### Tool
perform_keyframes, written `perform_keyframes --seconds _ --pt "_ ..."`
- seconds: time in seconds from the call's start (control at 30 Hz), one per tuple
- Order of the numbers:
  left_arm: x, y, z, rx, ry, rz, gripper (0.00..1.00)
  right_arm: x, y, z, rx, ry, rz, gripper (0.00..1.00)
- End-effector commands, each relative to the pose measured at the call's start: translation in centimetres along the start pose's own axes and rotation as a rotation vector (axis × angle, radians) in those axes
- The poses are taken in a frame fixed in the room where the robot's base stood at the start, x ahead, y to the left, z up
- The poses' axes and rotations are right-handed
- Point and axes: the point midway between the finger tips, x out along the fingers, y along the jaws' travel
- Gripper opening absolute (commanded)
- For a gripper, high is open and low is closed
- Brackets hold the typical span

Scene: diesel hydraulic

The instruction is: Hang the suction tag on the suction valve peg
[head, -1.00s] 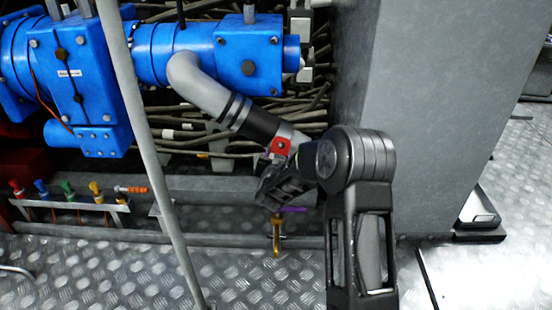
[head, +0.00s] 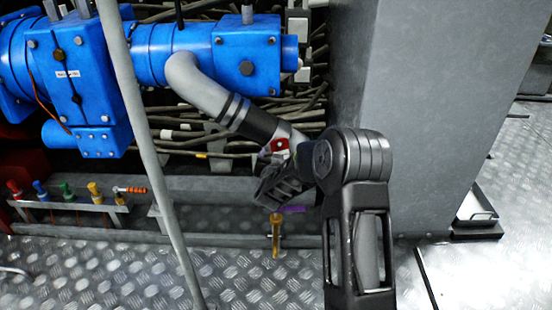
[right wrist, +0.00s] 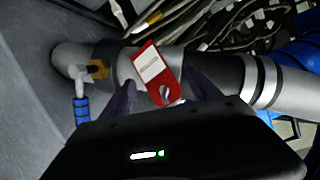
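The red tag (head: 280,144) shows small at the lower end of the grey pipe in the head view. In the right wrist view the tag (right wrist: 152,70) has a white label and a round grey spot, perhaps its hole or a peg end, near the gripper. My right gripper (right wrist: 160,86) has its two dark fingers apart, one on each side of the tag, with gaps showing. In the head view the right gripper (head: 268,172) is just below the tag. A valve with a brass fitting (right wrist: 97,69) and blue handle (right wrist: 82,109) is to the left. I cannot tell whether the tag hangs on the peg. My left gripper is out of view.
A blue pump body (head: 245,67) stands at upper left, joined to the grey pipe (head: 205,93). A grey cabinet (head: 425,110) stands close on the right. A slanted pole (head: 150,160) crosses the left side. A brass piece (head: 276,240) hangs below the gripper.

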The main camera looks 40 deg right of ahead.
Motion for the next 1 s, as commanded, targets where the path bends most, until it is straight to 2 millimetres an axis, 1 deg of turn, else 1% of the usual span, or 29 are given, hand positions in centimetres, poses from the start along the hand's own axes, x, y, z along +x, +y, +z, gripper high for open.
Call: perform_keyframes --seconds 0.03,0.07,0.33,0.43,0.57,0.8,0.9,1.0 --pt "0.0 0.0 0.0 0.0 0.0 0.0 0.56 0.0 0.0 0.0 0.0 0.0 0.0 0.76" --pt "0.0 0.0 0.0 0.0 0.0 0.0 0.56 0.0 0.0 0.0 0.0 0.0 0.0 0.79" --pt "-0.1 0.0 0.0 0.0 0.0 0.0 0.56 -0.1 0.0 0.0 0.0 -0.001 0.0 0.79" --pt "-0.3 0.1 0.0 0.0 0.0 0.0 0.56 -0.6 -0.1 -0.1 0.0 -0.001 0.0 0.79" --pt "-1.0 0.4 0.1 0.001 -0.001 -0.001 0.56 -2.1 -0.1 -0.3 0.0 -0.002 -0.001 0.79" --pt "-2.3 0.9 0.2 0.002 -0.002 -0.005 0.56 -6.1 -0.1 -0.3 0.0 -0.002 -0.001 0.79" --pt "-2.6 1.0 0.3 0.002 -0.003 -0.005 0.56 -7.3 -0.1 -0.2 -0.001 -0.001 -0.001 0.79" --pt "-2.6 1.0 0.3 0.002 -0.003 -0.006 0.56 -7.8 0.0 -0.1 0.0 0.0 0.0 0.79"
